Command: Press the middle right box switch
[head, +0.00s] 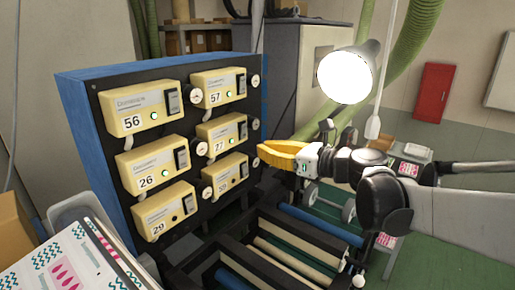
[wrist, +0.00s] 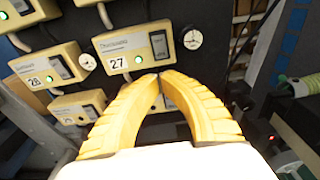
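The middle right box (head: 221,136) is a cream box labelled 27 on a black panel, with a lit green light. Its dark rocker switch (head: 242,131) is on the box's right side. In the wrist view the box (wrist: 124,47) is above my fingertips and its switch (wrist: 159,46) is just above them. My gripper (head: 262,151) has yellow fingers and is in front of the panel, at its right edge. In the wrist view the fingertips (wrist: 160,75) meet with nothing between them. They look apart from the switch, but the exact gap cannot be told.
A round gauge (wrist: 194,38) sits right of the switch. Rollers in a dark frame (head: 278,250) lie below. A white lamp (head: 345,75) hangs above my arm.

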